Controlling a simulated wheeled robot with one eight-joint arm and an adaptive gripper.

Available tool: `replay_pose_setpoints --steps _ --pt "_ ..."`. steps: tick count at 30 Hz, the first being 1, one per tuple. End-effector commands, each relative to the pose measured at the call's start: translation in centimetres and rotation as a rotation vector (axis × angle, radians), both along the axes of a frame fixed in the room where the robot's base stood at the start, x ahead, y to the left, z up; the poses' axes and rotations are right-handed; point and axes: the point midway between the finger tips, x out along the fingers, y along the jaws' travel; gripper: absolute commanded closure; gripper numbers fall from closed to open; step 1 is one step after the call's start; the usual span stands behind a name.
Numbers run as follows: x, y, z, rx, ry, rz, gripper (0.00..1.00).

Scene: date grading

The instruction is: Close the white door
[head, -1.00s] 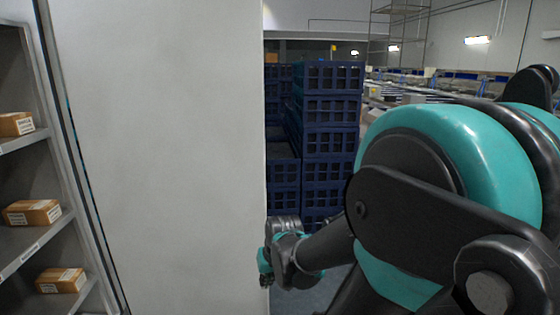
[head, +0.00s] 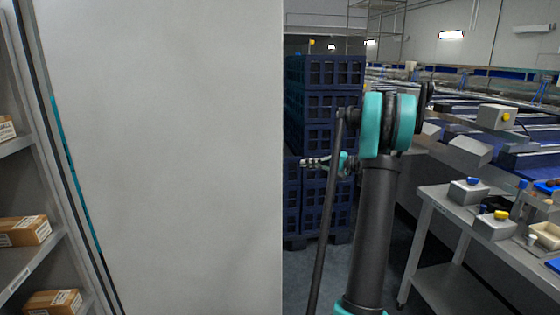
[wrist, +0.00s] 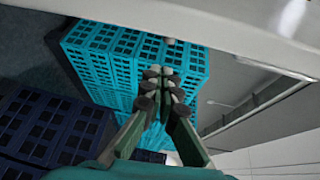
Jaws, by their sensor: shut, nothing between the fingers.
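The white door (head: 165,150) is a tall plain panel filling the left half of the head view. It stands open, and its free right edge borders the view of the stacked crates. My gripper (head: 312,162) is just right of that edge, in front of the crates and apart from the door in the picture. In the wrist view my gripper (wrist: 160,85) has its fingers together with nothing held. A pale flat surface crosses the top of the wrist view; I cannot tell for sure that it is the door.
Shelves with cardboard boxes (head: 24,231) stand left of the door. Dark blue crates (head: 325,107) are stacked behind my gripper. Teal crates (wrist: 100,60) show in the wrist view. A metal table (head: 450,212) with button boxes is at right, with conveyors behind.

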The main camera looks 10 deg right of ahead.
Motion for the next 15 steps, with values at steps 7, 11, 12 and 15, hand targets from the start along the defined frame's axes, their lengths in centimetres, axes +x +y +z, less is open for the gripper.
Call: replay_pose_setpoints --steps 7,11,12,15 --pt "1.3 -2.7 1.1 0.081 -0.046 -0.003 1.0" --pt "1.9 -1.5 1.2 0.083 -0.047 -0.001 1.0" --pt "2.1 -0.9 1.2 0.083 -0.047 0.0 1.0" --pt "2.9 0.8 1.2 0.082 -0.047 0.0 1.0"
